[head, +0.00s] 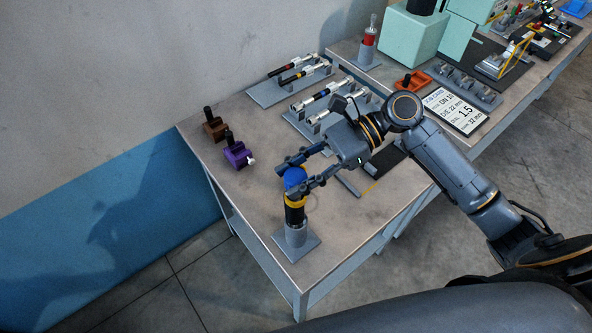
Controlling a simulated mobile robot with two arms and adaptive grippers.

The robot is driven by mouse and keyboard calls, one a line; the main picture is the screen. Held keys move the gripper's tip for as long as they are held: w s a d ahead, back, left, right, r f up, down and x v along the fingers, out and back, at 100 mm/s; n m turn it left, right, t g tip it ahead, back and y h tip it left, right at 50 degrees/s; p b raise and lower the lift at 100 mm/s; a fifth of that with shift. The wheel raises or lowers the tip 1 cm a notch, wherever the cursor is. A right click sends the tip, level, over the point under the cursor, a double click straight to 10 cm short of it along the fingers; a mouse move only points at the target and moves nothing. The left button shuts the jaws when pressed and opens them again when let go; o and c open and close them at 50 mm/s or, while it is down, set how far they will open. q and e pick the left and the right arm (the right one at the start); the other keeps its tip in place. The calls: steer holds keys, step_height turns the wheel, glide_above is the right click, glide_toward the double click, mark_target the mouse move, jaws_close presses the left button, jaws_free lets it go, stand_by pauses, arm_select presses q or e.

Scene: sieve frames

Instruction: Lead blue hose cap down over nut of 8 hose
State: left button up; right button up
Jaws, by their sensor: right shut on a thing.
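My right gripper (287,181) is shut on the blue hose cap (295,175), with one finger on either side of it. The cap sits at the top of an upright black hose piece (296,215) with a yellow band near its upper end. This hose stands in a grey holder (296,237) on a square base near the table's front corner. The nut is hidden by the cap and fingers, so I cannot tell how far the cap covers it. No number can be read on the hose. My left gripper is out of view.
A purple block (238,155) and a brown block (214,128), each with a black knob, stand at the left. Several hoses lie on grey racks (270,95) behind. A sign (452,110) and an orange part (413,82) are at the right. The table's left front is clear.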

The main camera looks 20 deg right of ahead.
steer(key=shift+f, duration=0.45)
steer(key=o, duration=0.9)
steer(key=shift+c, duration=0.2)
steer(key=s+v, duration=0.1)
steer(key=v, duration=1.1)
steer(key=shift+w, duration=0.45)
